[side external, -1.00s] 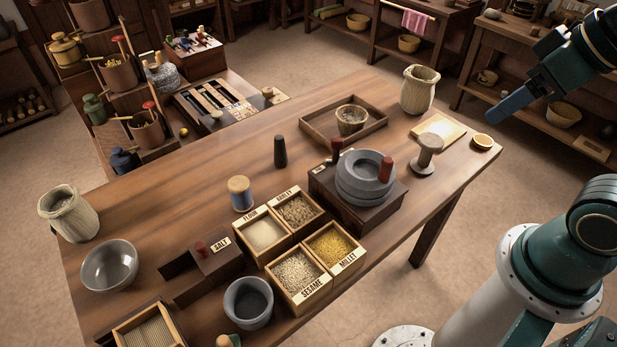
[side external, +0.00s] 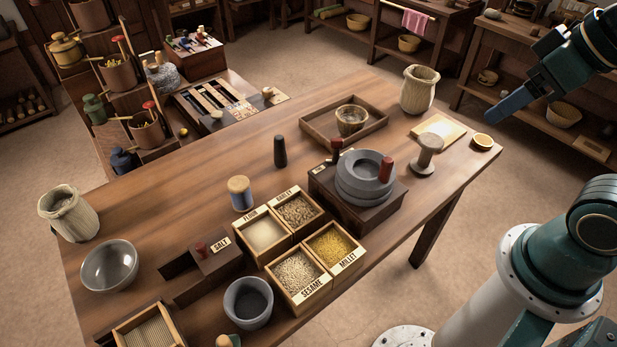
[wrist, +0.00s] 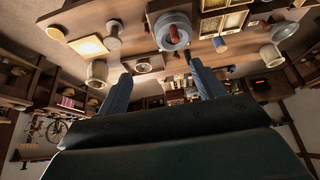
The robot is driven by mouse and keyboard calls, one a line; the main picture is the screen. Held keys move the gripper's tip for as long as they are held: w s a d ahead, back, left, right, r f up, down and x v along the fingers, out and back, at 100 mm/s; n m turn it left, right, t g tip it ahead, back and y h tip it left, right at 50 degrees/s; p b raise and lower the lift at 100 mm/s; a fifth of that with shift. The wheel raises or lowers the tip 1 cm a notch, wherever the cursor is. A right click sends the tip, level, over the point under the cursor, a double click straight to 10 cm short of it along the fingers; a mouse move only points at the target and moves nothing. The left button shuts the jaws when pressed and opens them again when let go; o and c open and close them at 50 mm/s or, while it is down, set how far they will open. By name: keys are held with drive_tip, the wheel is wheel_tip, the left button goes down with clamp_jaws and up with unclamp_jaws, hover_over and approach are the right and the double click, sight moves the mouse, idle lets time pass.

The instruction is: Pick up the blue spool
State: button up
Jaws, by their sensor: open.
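The blue spool (side external: 242,197) stands upright on the wooden table, with pale wooden ends and blue thread round its middle. It is just behind the flour box and left of the grinding stone. In the wrist view the spool (wrist: 219,45) shows small near the top, right of the grinding stone. My gripper (side external: 503,113) is raised beyond the table's right end, far from the spool. In the wrist view its two blue fingers (wrist: 160,88) are spread apart with nothing between them.
Grain boxes (side external: 300,285) stand in front of the spool. The grey quern (side external: 366,180) and a dark upright peg (side external: 280,152) are to its right. A salt box (side external: 213,257) and metal bowl (side external: 109,266) lie to its left.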

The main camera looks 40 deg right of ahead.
drive_tip(key=shift+o, duration=0.2)
drive_tip(key=n+g+y, duration=0.2)
drive_tip(key=n, duration=0.5)
hover_over(238, 183)
drive_tip(key=s+d, duration=0.2)
drive_tip(key=s, duration=0.2)
wheel_tip(238, 183, down, 21)
drive_tip(key=shift+w+d, duration=0.15)
drive_tip(key=shift+f, duration=0.1)
drive_tip(key=shift+x, duration=4.15)
